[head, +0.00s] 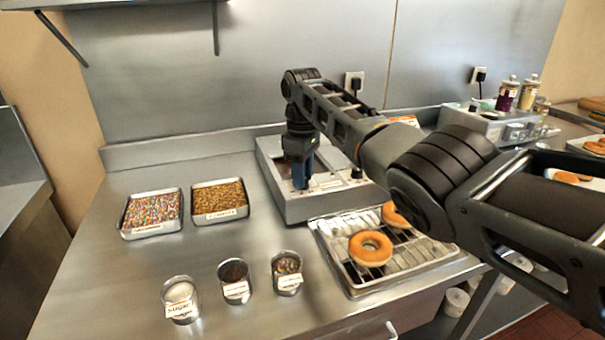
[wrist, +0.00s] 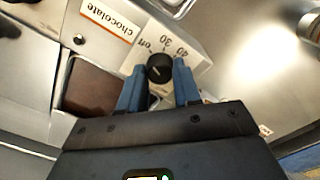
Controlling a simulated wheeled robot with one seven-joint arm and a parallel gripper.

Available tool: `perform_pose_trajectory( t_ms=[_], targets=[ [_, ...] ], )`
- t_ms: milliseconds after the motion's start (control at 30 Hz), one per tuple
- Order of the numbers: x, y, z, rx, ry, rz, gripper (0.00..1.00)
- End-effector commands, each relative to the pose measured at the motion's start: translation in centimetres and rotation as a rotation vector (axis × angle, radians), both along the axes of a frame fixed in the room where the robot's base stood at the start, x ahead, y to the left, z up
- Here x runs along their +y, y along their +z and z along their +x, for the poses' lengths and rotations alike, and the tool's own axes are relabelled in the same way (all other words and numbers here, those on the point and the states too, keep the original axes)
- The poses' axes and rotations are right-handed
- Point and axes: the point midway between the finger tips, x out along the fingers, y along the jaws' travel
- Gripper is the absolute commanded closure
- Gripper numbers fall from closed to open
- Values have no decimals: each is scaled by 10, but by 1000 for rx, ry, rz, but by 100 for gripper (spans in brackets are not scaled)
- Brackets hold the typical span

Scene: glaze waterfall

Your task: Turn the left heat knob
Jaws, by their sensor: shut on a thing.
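The glaze warmer (head: 345,205) is a grey box on the counter with controls along its front. My gripper (head: 301,184) points down at the left part of that front. In the wrist view the left heat knob (wrist: 160,68) is a round black dial with a pale pointer mark. The blue fingers of my gripper (wrist: 158,80) are shut on the knob, one on each side. The dial plate reads "off", "30" and "40", with other marks hidden by the fingers. A "chocolate" label (wrist: 110,20) is beside the plate. In the head view my gripper hides the knob.
A second knob (head: 356,173) is farther right on the warmer. A wire rack (head: 345,262) with donuts (head: 370,248) stands in front of it. Two sprinkle trays (head: 152,214) and several topping cups (head: 234,281) are on the left. The counter between them is bare.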

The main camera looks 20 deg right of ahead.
Motion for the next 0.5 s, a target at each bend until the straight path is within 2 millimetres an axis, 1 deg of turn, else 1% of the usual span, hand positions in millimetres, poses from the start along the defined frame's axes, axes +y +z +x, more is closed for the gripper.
perform_pose_trajectory(
  t_ms=[233, 267, 500],
  targets=[
    [0, 1, 1, -3, 1, 0, 98],
    [0, 1, 1, -3, 1, 0, 65],
    [0, 1, 0, -1, 0, 0, 42]
  ],
)
